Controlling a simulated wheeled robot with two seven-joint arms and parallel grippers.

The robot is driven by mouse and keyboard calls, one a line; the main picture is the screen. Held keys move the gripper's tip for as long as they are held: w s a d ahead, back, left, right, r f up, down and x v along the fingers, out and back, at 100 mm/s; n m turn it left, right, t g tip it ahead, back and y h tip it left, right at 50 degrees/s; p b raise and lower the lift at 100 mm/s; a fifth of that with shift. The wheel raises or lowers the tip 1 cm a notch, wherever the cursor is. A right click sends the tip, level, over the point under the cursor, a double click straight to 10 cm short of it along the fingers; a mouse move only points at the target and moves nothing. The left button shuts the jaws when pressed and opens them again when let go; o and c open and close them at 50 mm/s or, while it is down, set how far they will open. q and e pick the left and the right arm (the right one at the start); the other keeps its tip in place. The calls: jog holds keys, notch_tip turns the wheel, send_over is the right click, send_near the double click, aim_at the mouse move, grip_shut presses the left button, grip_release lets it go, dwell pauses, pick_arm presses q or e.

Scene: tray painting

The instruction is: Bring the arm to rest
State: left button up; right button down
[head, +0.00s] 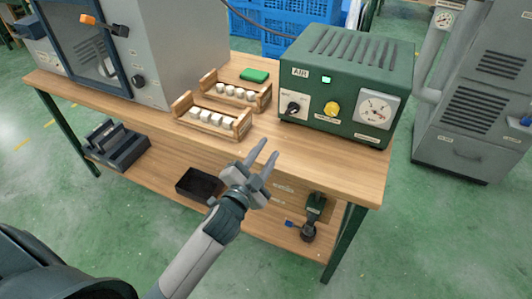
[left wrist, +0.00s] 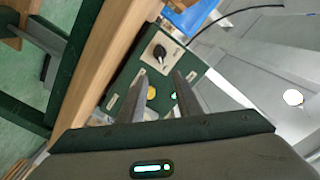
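My left gripper (head: 265,162) is in front of the wooden workbench (head: 345,172), near its front edge. Its two fingers are apart with nothing between them. In the left wrist view the gripper (left wrist: 160,92) also shows its fingers apart, with the green AIR box (left wrist: 122,75) beyond them. My right gripper is in neither view.
The green AIR box (head: 345,85) stands on the bench's right. Two wooden racks (head: 178,107) with white pieces and a green block (head: 254,75) are left of it. A grey cabinet (head: 185,50) stands at the left. The lower shelf holds a black tray (head: 196,184).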

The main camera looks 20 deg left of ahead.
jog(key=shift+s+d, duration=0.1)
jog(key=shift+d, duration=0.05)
pick_arm(q)
jog(key=s+a+f+n+g+y, duration=0.2)
jog(key=s+f+n+g, duration=0.4)
jog(key=s+f, duration=0.7)
jog(key=s+d+f+n+g+h, duration=0.1)
jog(key=s+f+g, duration=0.25)
jog(key=s, duration=0.65)
jog(key=s+d+f+n+g+h, duration=0.1)
jog(key=s+f+g, duration=0.3)
jog(key=s, duration=0.6)
jog(key=s+d+x, duration=0.1)
jog(key=d+x, duration=0.2)
jog(key=x, duration=1.8)
jog(key=s+d+f+t, duration=0.1)
jog(key=s+f, duration=0.1)
jog(key=f, duration=0.5)
jog(key=s+f+m+t+h, duration=0.1)
jog(key=s+f+t, duration=0.1)
jog(key=f, duration=0.5)
jog(key=shift+s+d+f, duration=0.2)
jog(key=shift+d+f, duration=0.1)
jog(key=shift+d, duration=0.1)
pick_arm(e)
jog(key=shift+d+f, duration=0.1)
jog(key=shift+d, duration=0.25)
